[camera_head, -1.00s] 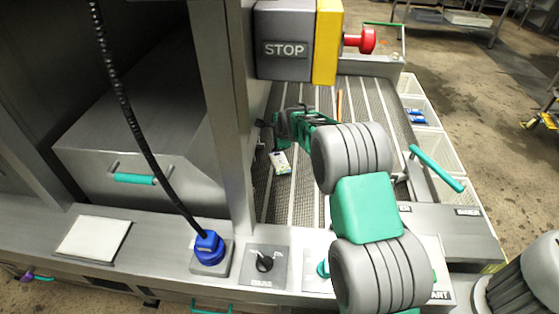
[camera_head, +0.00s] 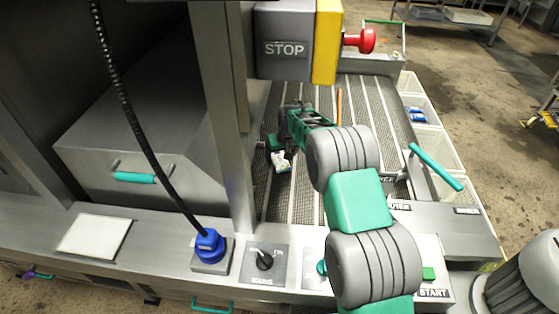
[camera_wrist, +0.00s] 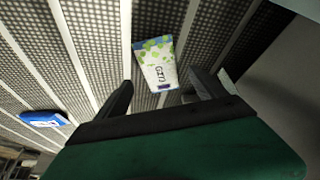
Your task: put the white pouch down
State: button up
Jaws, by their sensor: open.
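The white pouch (camera_wrist: 157,65), with green dots, a blue end and dark lettering, shows in the wrist view on the ribbed grey belt (camera_wrist: 92,40). It lies ahead of and between the two spread fingers of my gripper (camera_wrist: 162,88), with space to each side of it. My gripper is open. In the head view the pouch (camera_head: 282,163) is on the left part of the belt, close to the steel post. My gripper (camera_head: 277,149) is right over it there and covers part of it. Whether a finger touches the pouch cannot be told.
A blue packet (camera_wrist: 43,118) lies left of the pouch in the wrist view. The steel post (camera_head: 229,130) and grey STOP box (camera_head: 285,42) with its red button (camera_head: 366,41) stand close to my arm. White bins (camera_head: 436,150) line the belt's right side.

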aim_at(280, 159)
jog(key=x, duration=0.3)
jog(key=shift+w+a+f, duration=0.1)
jog(key=shift+w+f, duration=0.05)
jog(key=shift+f, duration=0.1)
jog(key=c, duration=1.7)
